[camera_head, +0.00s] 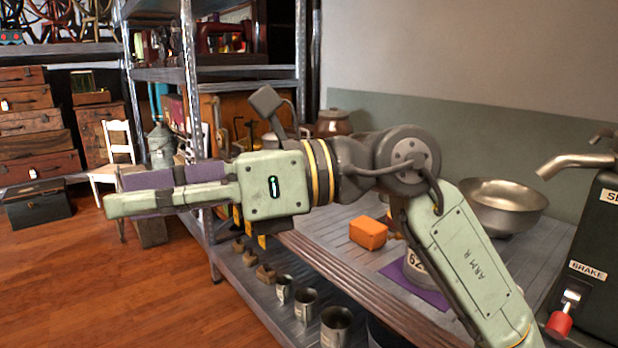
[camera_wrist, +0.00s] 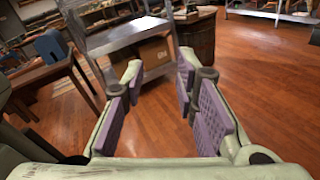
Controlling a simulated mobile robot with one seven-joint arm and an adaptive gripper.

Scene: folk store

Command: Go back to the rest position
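My arm reaches across the head view to the left, over the front edge of the workbench. My gripper (camera_head: 115,192) has pale green fingers with purple pads and points left, away from the bench. In the wrist view my gripper (camera_wrist: 158,72) has its two fingers apart, with only floor and distant furniture seen between them. It is open and holds nothing.
The workbench (camera_head: 345,281) carries an orange block (camera_head: 368,232), a metal bowl (camera_head: 503,205), and a numbered can (camera_head: 414,268) on a purple mat, partly behind my arm. Metal shelving (camera_head: 192,95) stands behind the gripper. The wooden floor (camera_head: 150,295) at left is clear.

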